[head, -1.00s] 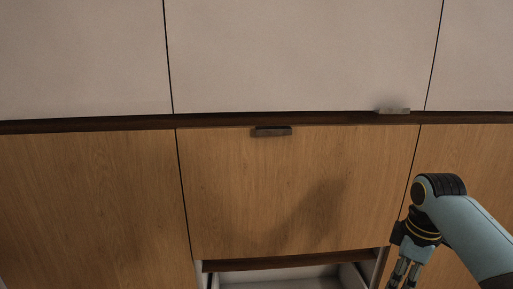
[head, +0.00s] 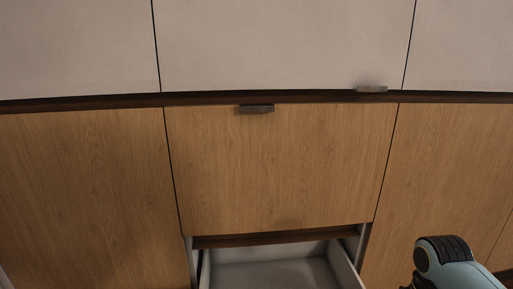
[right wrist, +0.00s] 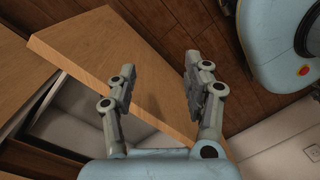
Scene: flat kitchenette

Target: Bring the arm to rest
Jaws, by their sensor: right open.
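My right arm shows at the lower right of the head view, with its gripper out of that frame. In the right wrist view my right gripper (right wrist: 165,90) is open, its two grey fingers apart with nothing between them. Beyond the fingers is the wooden front panel of an open drawer (right wrist: 130,75); I cannot tell the exact gap between them. The open drawer (head: 280,272) also shows at the bottom of the head view, its pale inside looking empty where visible. My left gripper is in neither view.
A closed wooden front (head: 280,165) with a dark handle (head: 257,109) is above the drawer. Pale upper cabinets (head: 280,45) have a small handle (head: 372,89). The wooden floor (right wrist: 150,35) shows in the wrist view, with my blue base at its upper right.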

